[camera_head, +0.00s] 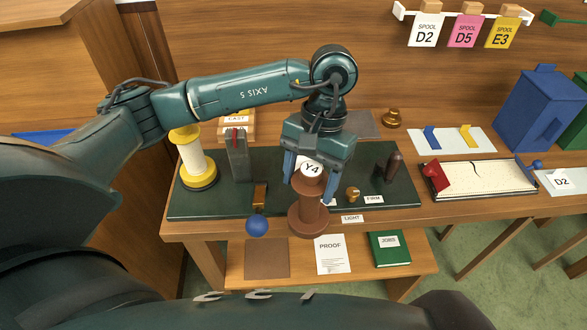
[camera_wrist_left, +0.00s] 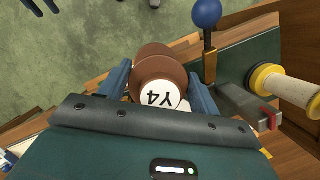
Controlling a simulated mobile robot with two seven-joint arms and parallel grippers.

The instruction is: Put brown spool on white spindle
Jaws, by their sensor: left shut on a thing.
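The brown spool (camera_head: 308,219), with a white Y4 label on its end, is held upright between the blue fingers of my left gripper (camera_head: 311,180). The gripper is shut on it near the front edge of the dark green board (camera_head: 218,203). In the left wrist view, the brown spool (camera_wrist_left: 153,56) shows between both fingers of the left gripper (camera_wrist_left: 160,80). A white spool with yellow ends (camera_head: 194,160) stands at the board's left. I cannot pick out a white spindle with certainty. My right gripper is not in view.
A grey post (camera_head: 238,160) and a lever with a blue ball (camera_head: 257,226) stand left of the held spool. A brass knob (camera_head: 352,193) and a dark brown piece (camera_head: 394,166) are right of it. A lower shelf (camera_head: 300,262) holds a PROOF sheet and green book.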

